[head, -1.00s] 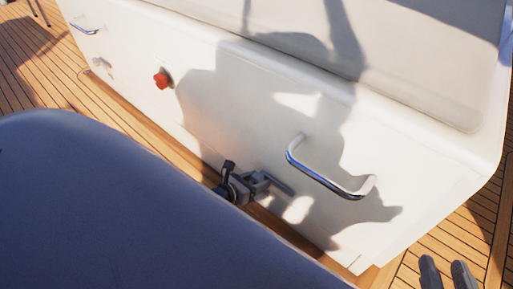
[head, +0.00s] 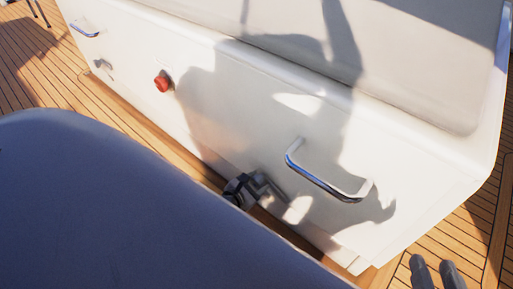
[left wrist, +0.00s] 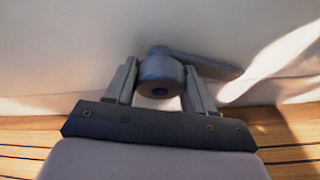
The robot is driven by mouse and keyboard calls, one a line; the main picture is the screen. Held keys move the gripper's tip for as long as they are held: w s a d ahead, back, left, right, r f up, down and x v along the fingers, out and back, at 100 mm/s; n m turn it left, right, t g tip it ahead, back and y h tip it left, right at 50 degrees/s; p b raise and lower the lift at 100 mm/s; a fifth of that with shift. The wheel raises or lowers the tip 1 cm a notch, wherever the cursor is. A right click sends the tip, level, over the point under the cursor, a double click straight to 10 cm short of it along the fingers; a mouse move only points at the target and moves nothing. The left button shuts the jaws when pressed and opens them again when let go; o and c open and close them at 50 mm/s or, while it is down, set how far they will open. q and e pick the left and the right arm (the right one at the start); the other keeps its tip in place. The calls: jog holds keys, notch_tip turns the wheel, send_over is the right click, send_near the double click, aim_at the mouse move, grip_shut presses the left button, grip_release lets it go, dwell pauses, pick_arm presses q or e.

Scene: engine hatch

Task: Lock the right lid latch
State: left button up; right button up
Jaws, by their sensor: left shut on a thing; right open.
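The right lid latch shows in the left wrist view as a grey round hub (left wrist: 160,75) with a lever (left wrist: 205,62) pointing to the right. It sits low on the white front panel. My left gripper (left wrist: 158,92) is shut on the latch hub, one finger on each side. In the head view my left gripper (head: 247,187) is at the latch, low on the panel, left of and below the near chrome handle. The latch is mostly hidden there. My right gripper (head: 437,273) is open and empty at the bottom right, above the deck.
The white hatch box (head: 215,115) carries a near chrome handle (head: 325,180), a red knob (head: 162,82) and a far chrome handle (head: 84,30). A small fitting (head: 103,64) sits below the far handle. Wooden deck (head: 40,75) surrounds the box. Shadows cover much of the panel.

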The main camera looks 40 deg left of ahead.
pick_arm(q)
jog(key=shift+m+y, duration=0.3)
jog(key=shift+m, duration=0.1)
pick_arm(e)
jog(key=shift+w+a, duration=0.1)
pick_arm(q)
jog(key=shift+a, duration=0.1)
jog(key=o, duration=1)
jog(key=shift+s+r+p, duration=0.25)
jog(key=shift+s+p, duration=0.2)
jog(key=p+v, duration=0.2)
jog(key=v, duration=0.4)
jog(key=shift+p, duration=0.35)
pick_arm(e)
jog(key=shift+w+a+m+g+y, duration=0.25)
jog(key=shift+a+m+g+y, duration=0.25)
jog(key=shift+a+g, duration=0.45)
pick_arm(q)
jog(key=shift+s, duration=0.1)
pick_arm(e)
jog(key=shift+a, duration=0.1)
